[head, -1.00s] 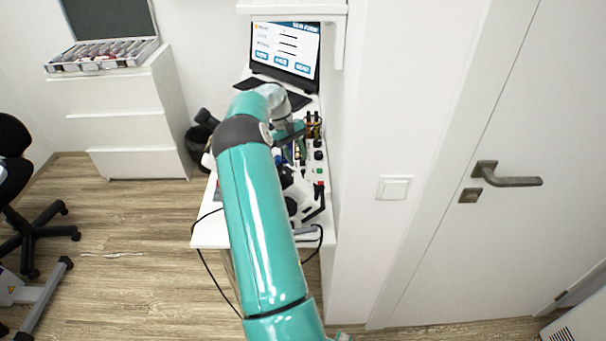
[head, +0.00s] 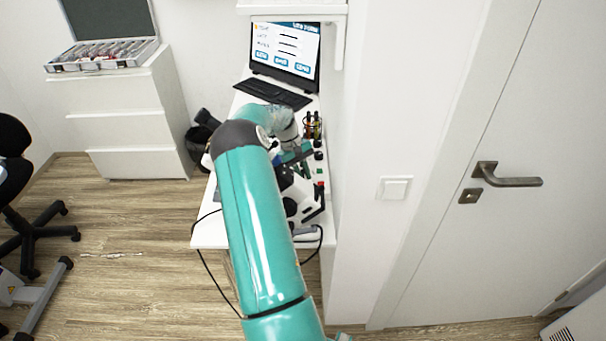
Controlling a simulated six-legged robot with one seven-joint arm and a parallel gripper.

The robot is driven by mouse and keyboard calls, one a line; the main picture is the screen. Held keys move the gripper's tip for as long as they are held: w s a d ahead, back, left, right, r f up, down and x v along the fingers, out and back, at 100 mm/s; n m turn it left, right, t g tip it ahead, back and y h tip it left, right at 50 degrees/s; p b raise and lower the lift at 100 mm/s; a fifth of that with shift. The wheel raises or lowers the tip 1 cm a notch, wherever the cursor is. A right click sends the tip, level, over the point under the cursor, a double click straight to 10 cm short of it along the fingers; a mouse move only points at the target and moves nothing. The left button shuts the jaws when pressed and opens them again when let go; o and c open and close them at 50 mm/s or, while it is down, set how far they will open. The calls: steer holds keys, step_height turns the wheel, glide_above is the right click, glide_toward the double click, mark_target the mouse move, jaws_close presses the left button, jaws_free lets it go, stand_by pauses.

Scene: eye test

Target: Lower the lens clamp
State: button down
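A white and black instrument (head: 304,197) stands on the narrow white desk (head: 213,233), partly hidden behind my arm. I cannot make out the lens clamp on it at this size. My teal arm reaches over the desk from the bottom of the view. My gripper (head: 293,156) is at the far end of the arm, just beyond and above the instrument. Its fingers are too small and too covered to tell whether they are open, or whether they touch anything.
A holder with bottles or pens (head: 312,126) and small dark knobs stand along the desk's right side. A keyboard (head: 272,93) and a lit screen (head: 285,50) are at the back. A wall borders the desk on the right. Cables (head: 207,268) hang at the front left.

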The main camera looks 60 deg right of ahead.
steer(key=shift+s+a+t+h, duration=0.15)
steer(key=shift+a+t+h, duration=0.15)
steer(key=shift+h, duration=0.4)
steer(key=c, duration=1.4)
jaws_free()
steer(key=v, duration=1.3)
steer(key=shift+r, duration=0.35)
